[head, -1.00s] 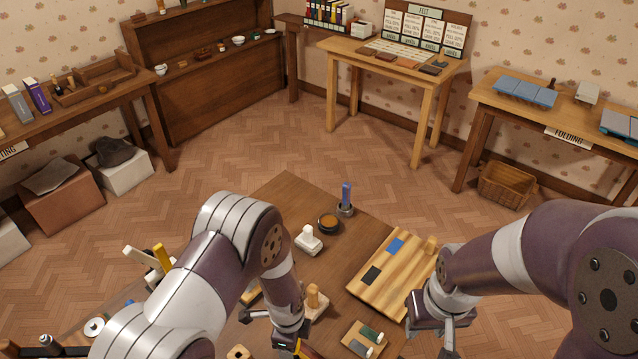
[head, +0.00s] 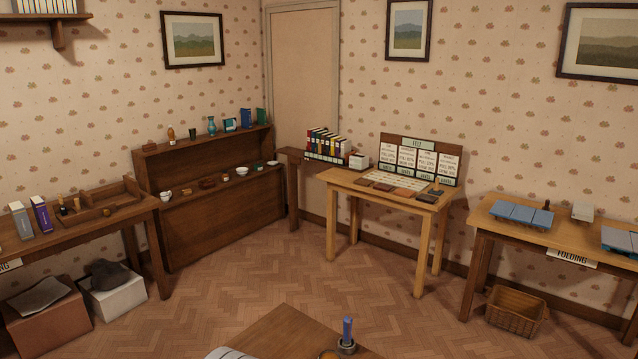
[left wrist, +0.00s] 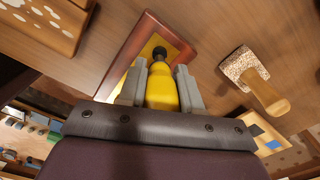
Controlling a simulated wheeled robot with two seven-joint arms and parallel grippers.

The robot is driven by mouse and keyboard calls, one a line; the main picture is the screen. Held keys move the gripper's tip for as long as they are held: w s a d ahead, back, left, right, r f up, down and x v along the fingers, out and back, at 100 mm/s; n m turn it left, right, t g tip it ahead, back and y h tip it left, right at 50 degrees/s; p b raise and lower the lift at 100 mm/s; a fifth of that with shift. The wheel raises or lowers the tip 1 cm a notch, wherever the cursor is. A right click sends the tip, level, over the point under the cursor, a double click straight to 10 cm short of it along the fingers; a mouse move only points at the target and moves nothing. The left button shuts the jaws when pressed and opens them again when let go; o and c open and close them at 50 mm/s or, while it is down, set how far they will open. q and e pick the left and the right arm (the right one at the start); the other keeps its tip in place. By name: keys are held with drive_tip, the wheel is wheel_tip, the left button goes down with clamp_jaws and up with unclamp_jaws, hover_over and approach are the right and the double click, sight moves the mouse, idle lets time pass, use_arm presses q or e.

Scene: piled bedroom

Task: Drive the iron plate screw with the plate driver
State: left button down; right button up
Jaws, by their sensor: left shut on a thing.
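In the left wrist view my left gripper (left wrist: 160,88) is shut on a yellow-handled tool (left wrist: 161,90), which looks like the plate driver. Its dark collar (left wrist: 159,53) points away from the wrist; the tip beyond is hidden or too small to tell. Behind the tool lies a reddish-brown framed piece (left wrist: 150,28) with a yellowish inside; I cannot tell whether the tool touches it. I cannot make out the iron plate or its screw. My right gripper is in neither current view.
The wooden work table (head: 285,330) shows only its far corner in the head view, with a blue-handled item (head: 347,329) standing in a cup. In the wrist view a wooden-handled block (left wrist: 268,98) lies right of the gripper. Open parquet floor (head: 240,278) surrounds the table.

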use_arm(q)
drive_tip(key=shift+r+p, duration=0.4)
drive_tip(key=shift+r, duration=0.2)
drive_tip(key=shift+r+p, duration=4.55)
drive_tip(key=shift+r, duration=0.95)
